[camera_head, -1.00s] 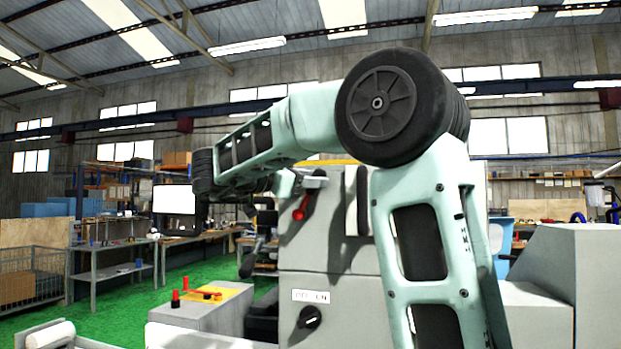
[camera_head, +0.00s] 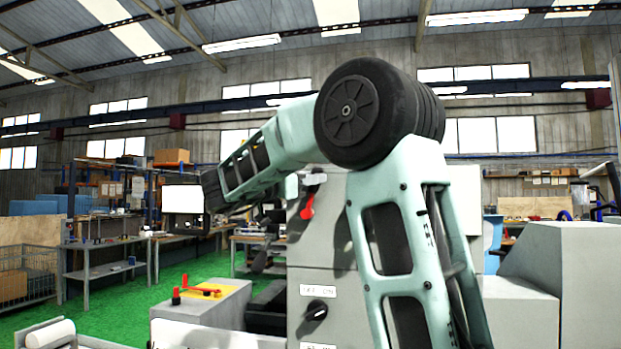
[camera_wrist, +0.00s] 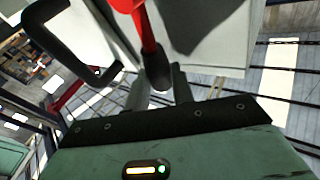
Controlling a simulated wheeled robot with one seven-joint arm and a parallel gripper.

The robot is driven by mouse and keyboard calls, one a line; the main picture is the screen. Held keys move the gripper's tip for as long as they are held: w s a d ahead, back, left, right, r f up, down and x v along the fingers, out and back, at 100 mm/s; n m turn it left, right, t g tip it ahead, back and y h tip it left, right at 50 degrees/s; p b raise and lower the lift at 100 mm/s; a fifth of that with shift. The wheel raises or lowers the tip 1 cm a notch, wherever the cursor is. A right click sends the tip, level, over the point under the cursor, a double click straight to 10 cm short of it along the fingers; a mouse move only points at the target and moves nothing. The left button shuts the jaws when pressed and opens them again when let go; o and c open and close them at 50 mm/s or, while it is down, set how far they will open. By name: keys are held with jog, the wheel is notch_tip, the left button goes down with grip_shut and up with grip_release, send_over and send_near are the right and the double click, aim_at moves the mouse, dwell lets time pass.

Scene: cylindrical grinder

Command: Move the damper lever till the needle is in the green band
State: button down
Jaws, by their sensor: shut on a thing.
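In the wrist view, a lever (camera_wrist: 148,35) with a red shaft and a dark rounded end reaches down between the fingers of my gripper (camera_wrist: 160,92). My gripper is shut on its dark end. In the head view, a red lever (camera_head: 307,208) hangs from a pale hub on the grey machine's panel (camera_head: 325,245). I cannot tell for sure that it is the same lever. My gripper is not clearly seen there, beyond my forearm. No gauge, needle or green band can be made out in either view.
A dark knob (camera_head: 316,309) sits low on the machine panel. A grey block with a yellow top (camera_head: 208,291) and red pieces stands at its left. Grey machine housing (camera_head: 560,270) is at the right. Green floor (camera_head: 120,305) lies open at the left, before workbenches.

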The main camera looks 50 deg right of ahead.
jog(key=c, duration=1.5)
grip_release()
jog(key=shift+b+v, duration=3.35)
jog(key=shift+v, duration=5.4)
